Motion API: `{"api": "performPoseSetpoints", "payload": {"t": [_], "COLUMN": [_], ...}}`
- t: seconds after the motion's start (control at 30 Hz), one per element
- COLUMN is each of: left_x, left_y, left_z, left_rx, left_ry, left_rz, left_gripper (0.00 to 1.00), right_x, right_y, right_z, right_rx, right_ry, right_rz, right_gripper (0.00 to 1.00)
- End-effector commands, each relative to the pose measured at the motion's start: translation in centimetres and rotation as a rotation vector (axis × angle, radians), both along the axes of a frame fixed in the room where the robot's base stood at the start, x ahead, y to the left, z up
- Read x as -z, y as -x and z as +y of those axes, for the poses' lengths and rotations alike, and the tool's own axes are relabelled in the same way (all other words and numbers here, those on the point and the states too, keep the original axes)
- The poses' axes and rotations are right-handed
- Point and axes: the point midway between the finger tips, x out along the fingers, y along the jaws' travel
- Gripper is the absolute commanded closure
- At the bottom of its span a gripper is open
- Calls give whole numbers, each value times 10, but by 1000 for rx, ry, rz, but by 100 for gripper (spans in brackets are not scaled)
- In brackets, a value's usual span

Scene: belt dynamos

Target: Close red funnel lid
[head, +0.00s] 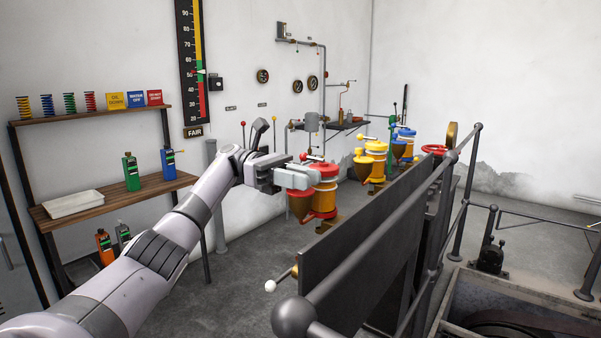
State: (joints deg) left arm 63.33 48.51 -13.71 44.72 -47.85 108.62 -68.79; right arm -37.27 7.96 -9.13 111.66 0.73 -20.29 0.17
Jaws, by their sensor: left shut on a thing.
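The red funnel lid (294,192) sits on top of a brown funnel (303,206) at the side of the nearest dynamo, which has a red and yellow body (324,195). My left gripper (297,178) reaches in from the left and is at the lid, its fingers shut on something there. The fingers cover much of the lid, so I cannot tell whether it lies flat on the funnel or is tilted. My right gripper does not show.
Yellow (376,160) and blue (404,142) dynamos stand farther back along the same line. A dark panel (365,235) and grey railing (400,215) stand at the right. A wooden shelf (110,198) with bottles is at the left. The floor between is clear.

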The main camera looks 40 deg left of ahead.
Motion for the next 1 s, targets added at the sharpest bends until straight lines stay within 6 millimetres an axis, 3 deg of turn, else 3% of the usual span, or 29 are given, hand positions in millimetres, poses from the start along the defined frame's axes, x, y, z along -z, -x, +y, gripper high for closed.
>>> {"api": "performPoseSetpoints", "payload": {"t": [0.6, 0.63, 0.67, 1.0], "left_x": [1, 1, 1, 1], "left_y": [-1, -1, -1, -1], "left_z": [-1, -1, -1, 0], "left_rx": [24, 24, 24, 23], "left_ry": [-3, -3, -3, -2], "left_rz": [3, 3, 3, 2], "left_gripper": [100, 66, 56, 54], "right_x": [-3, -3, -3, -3], "right_y": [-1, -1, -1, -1], "right_z": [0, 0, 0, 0], "right_rx": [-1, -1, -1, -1], "right_ry": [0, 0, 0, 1], "right_rz": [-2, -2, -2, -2], "right_gripper": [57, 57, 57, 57]}}
